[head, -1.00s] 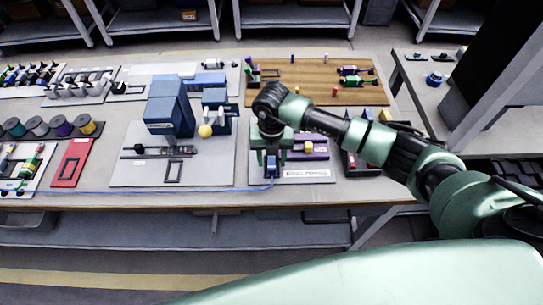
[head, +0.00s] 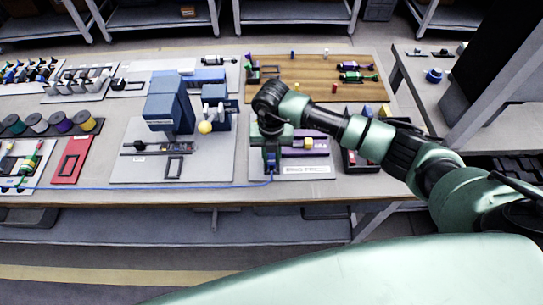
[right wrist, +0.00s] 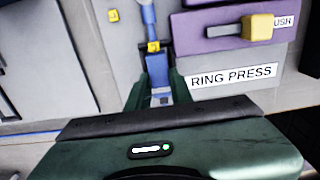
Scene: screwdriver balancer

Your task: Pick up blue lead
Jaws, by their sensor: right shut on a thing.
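The blue lead (head: 130,189) runs as a thin cable along the front of the table from the left to my right gripper (head: 271,170). In the right wrist view, a blue end of the lead (right wrist: 159,65) with yellow bands sits between the fingers of my right gripper (right wrist: 163,88). That gripper is shut on it, pointing down at the front left of the ring press plate. The fingers hide part of the lead's end. My left gripper is not in view.
The purple ring press (head: 308,143) with a yellow block stands just right of the gripper, and its label shows in the wrist view (right wrist: 235,76). A blue press (head: 170,105) stands to the left. A red tray (head: 71,160) lies further left.

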